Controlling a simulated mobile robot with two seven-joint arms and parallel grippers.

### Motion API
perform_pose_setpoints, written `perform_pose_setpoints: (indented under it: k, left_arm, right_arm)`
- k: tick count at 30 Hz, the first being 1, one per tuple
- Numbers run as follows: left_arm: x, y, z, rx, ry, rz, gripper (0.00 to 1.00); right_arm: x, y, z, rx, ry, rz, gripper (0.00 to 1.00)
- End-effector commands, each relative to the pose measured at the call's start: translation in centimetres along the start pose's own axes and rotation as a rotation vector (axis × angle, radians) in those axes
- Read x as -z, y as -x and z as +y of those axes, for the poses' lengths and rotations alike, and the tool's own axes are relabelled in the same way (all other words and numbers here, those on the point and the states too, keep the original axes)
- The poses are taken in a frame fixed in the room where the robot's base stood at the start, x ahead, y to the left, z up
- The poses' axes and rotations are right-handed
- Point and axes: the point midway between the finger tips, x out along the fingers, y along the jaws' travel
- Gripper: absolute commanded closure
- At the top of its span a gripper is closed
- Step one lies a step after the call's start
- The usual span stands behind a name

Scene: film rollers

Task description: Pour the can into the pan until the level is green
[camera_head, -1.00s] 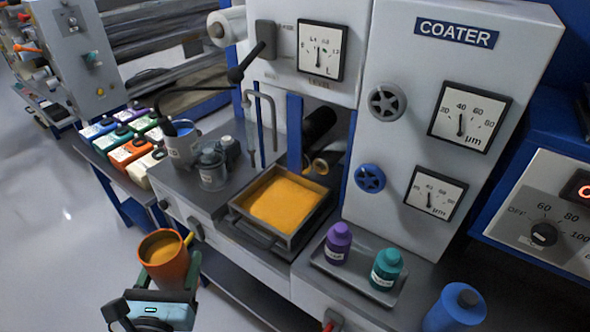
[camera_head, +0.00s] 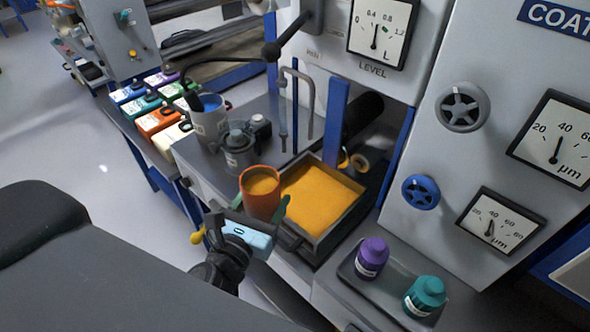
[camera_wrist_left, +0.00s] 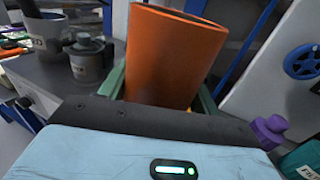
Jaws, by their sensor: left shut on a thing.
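My left gripper (camera_head: 260,211) is shut on the orange can (camera_head: 259,205), which stands about upright with yellow-orange liquid inside. The can is at the left edge of the pan (camera_head: 344,226) in the head view; whether they touch cannot be told. In the left wrist view the can (camera_wrist_left: 172,60) rises between the green fingers. The pan holds a layer of yellow-orange liquid. The level gauge (camera_head: 397,22) above has its needle near upright, between 0.4 and 0.8, with a small green mark to its right. My right gripper is not in view.
A purple bottle (camera_head: 371,257) and a teal bottle (camera_head: 424,297) stand on a tray right of the pan. Grey containers (camera_head: 239,152) stand left of it. A bent pipe (camera_head: 309,100) and a blue post (camera_head: 336,120) rise behind. Colored boxes (camera_head: 157,121) are farther left.

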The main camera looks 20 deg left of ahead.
Motion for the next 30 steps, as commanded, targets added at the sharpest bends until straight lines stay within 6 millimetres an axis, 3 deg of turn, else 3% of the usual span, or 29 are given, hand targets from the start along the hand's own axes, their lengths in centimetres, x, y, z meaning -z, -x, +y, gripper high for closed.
perform_pose_setpoints:
  k: [1,6,9,15,21,30]
  left_arm:
    - [1.8,-1.3,0.1,-0.012,-0.002,0.013,0.75]
    - [5.1,-6.5,0.6,-0.052,-0.006,0.019,0.75]
    - [6.1,-9.2,0.7,-0.07,-0.005,0.016,0.75]
    - [7.1,-12.9,0.8,-0.091,0.0,0.006,0.75]
    - [7.5,-14.7,0.9,-0.101,0.003,-0.003,0.75]
    - [7.2,-15.1,0.9,-0.102,0.002,-0.007,0.75]
  right_arm:
    - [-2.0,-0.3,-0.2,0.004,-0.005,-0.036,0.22]
    - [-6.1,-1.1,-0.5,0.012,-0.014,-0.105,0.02]
    - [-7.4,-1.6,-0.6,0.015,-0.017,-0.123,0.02]
    - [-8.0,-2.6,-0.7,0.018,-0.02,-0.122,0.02]
    - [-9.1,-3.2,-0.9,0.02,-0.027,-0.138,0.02]
    - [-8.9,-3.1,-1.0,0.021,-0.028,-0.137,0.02]
